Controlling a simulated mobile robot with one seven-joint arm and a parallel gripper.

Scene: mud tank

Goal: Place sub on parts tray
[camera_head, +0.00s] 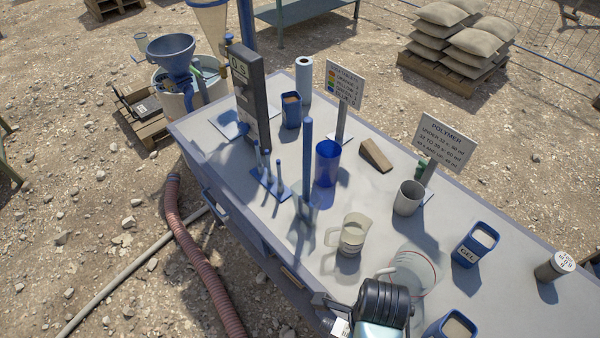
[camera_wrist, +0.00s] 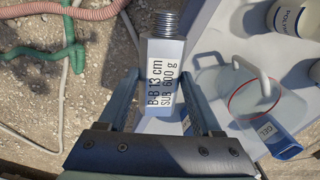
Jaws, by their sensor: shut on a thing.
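The sub (camera_wrist: 164,75) is a pale block with a threaded metal end and a label reading "B-B 13 cm SUB 600 g". My gripper (camera_wrist: 160,100) is shut on it, one finger on each side, with the threaded end pointing away from the palm. In the head view, my gripper (camera_head: 335,312) is at the near edge of the table. A small white part of the sub (camera_head: 340,328) shows there; most of it is hidden by my arm. I cannot tell which thing is the parts tray.
The grey table (camera_head: 390,238) holds a clear jug (camera_head: 353,235), a large clear pitcher (camera_head: 415,268), a grey cup (camera_head: 408,198), a blue cup (camera_head: 327,163), a gel tub (camera_head: 475,245) and a blue pegged stand (camera_head: 270,185). A red hose (camera_head: 190,245) lies on the ground at left.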

